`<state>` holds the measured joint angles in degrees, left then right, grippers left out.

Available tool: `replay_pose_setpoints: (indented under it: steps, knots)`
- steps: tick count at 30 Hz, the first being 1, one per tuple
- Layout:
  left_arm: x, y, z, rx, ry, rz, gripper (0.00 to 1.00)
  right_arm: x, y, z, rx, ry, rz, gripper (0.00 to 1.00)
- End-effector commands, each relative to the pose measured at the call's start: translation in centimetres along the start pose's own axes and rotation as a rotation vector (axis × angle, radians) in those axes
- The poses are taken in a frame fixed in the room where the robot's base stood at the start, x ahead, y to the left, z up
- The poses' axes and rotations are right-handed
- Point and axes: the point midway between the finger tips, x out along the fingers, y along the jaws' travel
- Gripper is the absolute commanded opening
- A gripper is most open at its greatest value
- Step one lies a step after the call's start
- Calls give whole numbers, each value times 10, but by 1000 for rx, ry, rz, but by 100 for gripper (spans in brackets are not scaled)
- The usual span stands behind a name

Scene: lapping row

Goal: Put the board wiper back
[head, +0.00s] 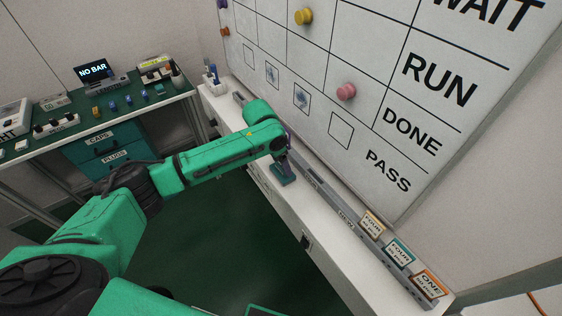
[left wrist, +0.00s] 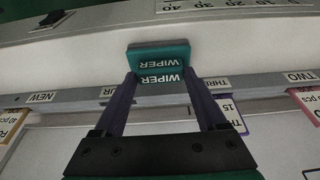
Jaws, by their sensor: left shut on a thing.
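The board wiper (left wrist: 158,55) is a teal block with a dark grey side, lettered WIPER. In the left wrist view it sits between the tips of my left gripper's purple fingers (left wrist: 158,82), which are shut on it. In the head view the wiper (head: 284,178) shows below my left gripper (head: 284,160), over the white ledge (head: 310,205) under the whiteboard (head: 310,50). I cannot tell whether the wiper touches the ledge. Part of the gripper is hidden behind my green arm. My right gripper is not in view.
A grey rail (head: 330,195) runs along the ledge against the board, with cards such as ONE (head: 429,284) standing in it at the near end. A pen cup (head: 211,77) stands at the far end. A green-topped bench (head: 110,115) with small parts is at left.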

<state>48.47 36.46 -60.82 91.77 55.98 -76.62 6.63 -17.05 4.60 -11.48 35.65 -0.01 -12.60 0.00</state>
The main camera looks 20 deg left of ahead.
Motion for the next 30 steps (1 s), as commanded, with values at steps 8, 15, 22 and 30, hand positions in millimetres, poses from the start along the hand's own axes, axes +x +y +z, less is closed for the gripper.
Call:
replay_pose_setpoints:
  steps: [8, 15, 22, 30]
  knots:
    - [0, 0, 0, 0, 0, 0, 100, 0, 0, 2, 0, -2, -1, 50]
    - [-24, -1, -1, -1, 3, 0, 100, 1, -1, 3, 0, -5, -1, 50]
    - [-86, -1, -1, 0, 4, -2, 100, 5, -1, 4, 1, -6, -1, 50]
    - [-121, 0, 0, -1, 0, 1, 100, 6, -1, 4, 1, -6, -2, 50]
